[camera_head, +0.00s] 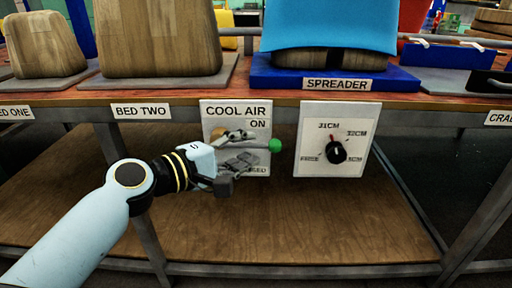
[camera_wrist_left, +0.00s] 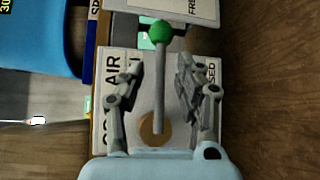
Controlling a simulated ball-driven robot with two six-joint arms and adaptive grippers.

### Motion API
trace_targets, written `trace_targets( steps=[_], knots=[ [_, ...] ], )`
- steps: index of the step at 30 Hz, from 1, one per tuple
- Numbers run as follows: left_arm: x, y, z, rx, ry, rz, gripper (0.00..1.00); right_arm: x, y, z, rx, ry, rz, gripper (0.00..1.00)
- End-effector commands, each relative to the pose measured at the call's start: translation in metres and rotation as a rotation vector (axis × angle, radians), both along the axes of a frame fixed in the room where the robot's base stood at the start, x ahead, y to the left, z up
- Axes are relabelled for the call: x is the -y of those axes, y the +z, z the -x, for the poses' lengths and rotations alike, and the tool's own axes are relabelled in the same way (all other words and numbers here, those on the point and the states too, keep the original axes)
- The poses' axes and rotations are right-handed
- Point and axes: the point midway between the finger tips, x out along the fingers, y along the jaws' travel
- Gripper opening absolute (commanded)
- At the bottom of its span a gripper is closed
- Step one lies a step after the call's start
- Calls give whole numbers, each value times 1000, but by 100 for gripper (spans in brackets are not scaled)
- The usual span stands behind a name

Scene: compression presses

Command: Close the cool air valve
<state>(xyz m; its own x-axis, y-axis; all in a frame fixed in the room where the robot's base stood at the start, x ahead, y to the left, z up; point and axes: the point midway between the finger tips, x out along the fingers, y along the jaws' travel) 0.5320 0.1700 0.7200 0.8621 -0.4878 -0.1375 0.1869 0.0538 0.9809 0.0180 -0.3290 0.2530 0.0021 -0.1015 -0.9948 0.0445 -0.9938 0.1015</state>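The cool air valve panel (camera_head: 208,108) is a white plate on the front of the bench, marked COOL AIR, ON near the top and a partly hidden CLOSED near the bottom. Its lever is a grey rod (camera_wrist_left: 159,95) with a green ball (camera_head: 275,145) at the end and a brass-coloured pivot (camera_wrist_left: 154,129). In the head view the lever points right, roughly level, between the two marks. My left gripper (camera_head: 247,148) is in front of the panel. In the left wrist view its open fingers stand on either side of the rod, with gaps. My right gripper is not in view.
A SPREADER dial panel (camera_head: 313,166) with a black knob (camera_head: 336,151) hangs just right of the lever. The bench edge (camera_head: 170,98) carries wooden and blue blocks above. A wooden lower shelf (camera_head: 300,230) lies beneath, with free room above it.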

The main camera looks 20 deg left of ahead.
Motion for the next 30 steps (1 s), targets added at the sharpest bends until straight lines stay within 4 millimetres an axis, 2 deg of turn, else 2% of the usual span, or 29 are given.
trace_targets(
  steps=[3, 6, 17, 25, 30],
  knots=[
    [9, -4, -16, -1, 2, 3, 34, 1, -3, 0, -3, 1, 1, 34],
    [14, -5, -24, 0, 0, 1, 34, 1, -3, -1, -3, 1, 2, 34],
    [17, -5, -29, -1, 0, 0, 34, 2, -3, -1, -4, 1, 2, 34],
    [16, -4, -29, 1, 0, 0, 0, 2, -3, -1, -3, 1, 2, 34],
    [16, -2, -30, 4, 2, 2, 0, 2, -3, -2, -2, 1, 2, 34]
  ],
)
